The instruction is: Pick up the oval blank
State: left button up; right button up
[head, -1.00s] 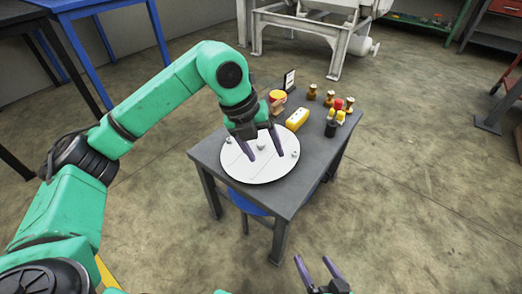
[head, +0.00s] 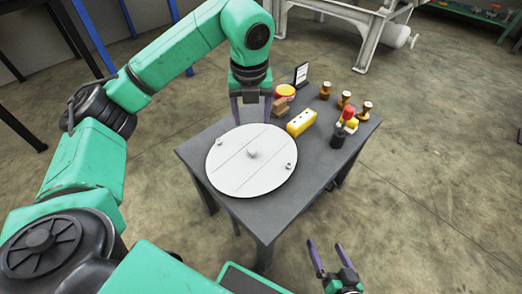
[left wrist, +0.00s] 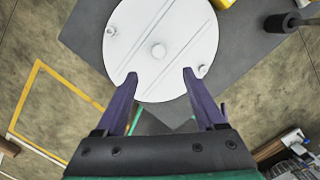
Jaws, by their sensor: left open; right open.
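The blank (head: 225,170) is a flat white disc, nearly round, with a knob in the middle and small knobs near its rim. It lies on the grey table (head: 262,228). My left gripper (head: 251,118) is open, pointing down at the far edge of the blank, with nothing between its fingers. The left wrist view shows the blank (left wrist: 180,35) ahead of the left fingers (left wrist: 160,76), whose tips overlap its rim in the picture; I cannot tell if they touch. My right gripper (head: 330,250) is open and empty, low in front of the table.
Behind the blank stand a yellow block (head: 301,122), a brown block (head: 280,107), a round red-and-yellow thing (head: 286,91) and a small sign (head: 301,75). Several brown stamp-like pieces (head: 325,90) and a black cylinder (head: 337,136) stand at the right.

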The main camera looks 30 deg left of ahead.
pick_arm(q)
jog(key=b, duration=0.3)
send_over(252, 148)
jog(key=f, duration=0.7)
jog(key=shift+s+d+f, duration=0.25)
jog(key=shift+s+f, duration=0.15)
jog(key=f+b, duration=0.1)
jog(key=f, duration=0.1)
jog(key=f+b, duration=0.1)
jog(key=f, duration=0.2)
jog(key=shift+w+a+f, duration=0.1)
jog(key=shift+w+a, duration=0.05)
jog(key=shift+w, duration=0.05)
pick_arm(e)
notch_tip(252, 148, down, 6)
jog(key=t, duration=0.1)
jog(key=shift+s+a+f+m, duration=0.15)
jog(key=shift+f+m, duration=0.05)
jog(key=shift+m, duration=0.1)
pick_arm(q)
grip_shut()
jog(key=shift+r, duration=0.2)
